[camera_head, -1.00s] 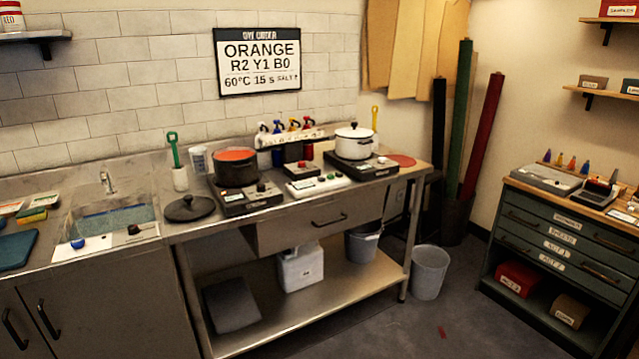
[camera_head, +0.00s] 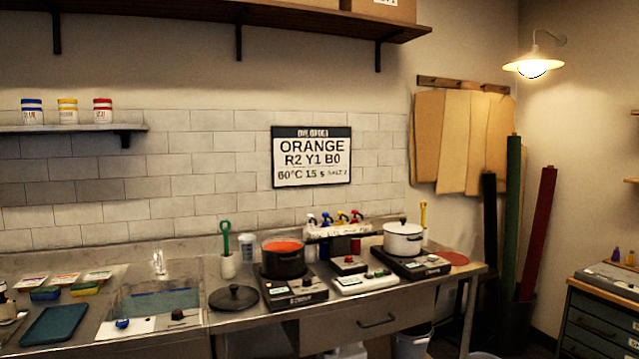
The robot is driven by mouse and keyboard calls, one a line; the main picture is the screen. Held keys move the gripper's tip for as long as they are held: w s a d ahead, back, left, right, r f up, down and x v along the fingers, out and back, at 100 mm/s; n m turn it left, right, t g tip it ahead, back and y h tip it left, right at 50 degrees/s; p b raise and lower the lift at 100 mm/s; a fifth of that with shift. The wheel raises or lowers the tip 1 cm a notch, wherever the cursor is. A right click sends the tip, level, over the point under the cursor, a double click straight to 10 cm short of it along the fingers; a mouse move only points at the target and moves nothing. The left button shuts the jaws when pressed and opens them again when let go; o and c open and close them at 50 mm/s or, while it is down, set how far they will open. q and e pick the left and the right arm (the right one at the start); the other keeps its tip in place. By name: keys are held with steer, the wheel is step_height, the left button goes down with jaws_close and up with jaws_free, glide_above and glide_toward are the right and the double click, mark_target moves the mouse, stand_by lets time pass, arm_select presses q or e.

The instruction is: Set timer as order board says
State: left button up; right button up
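The order board (camera_head: 311,157) hangs on the tiled wall and reads ORANGE, R2 Y1 B0, 60°C 15 s, with a small salt line. A white panel (camera_head: 364,283) with small buttons lies on the steel counter between two hot plates; I cannot tell if it is the timer. A small dark box (camera_head: 348,265) with a red button sits behind it. A dark pot (camera_head: 284,261) of orange-red liquid stands on the left hot plate (camera_head: 293,290). A white lidded pot (camera_head: 403,238) stands on the right hot plate (camera_head: 413,264). Neither gripper shows.
A black lid (camera_head: 233,297) lies left of the left hot plate. The sink (camera_head: 158,301) is further left. Spray bottles (camera_head: 341,222) stand behind the hot plates. A drawer cabinet (camera_head: 600,318) stands at the right, apart from the counter.

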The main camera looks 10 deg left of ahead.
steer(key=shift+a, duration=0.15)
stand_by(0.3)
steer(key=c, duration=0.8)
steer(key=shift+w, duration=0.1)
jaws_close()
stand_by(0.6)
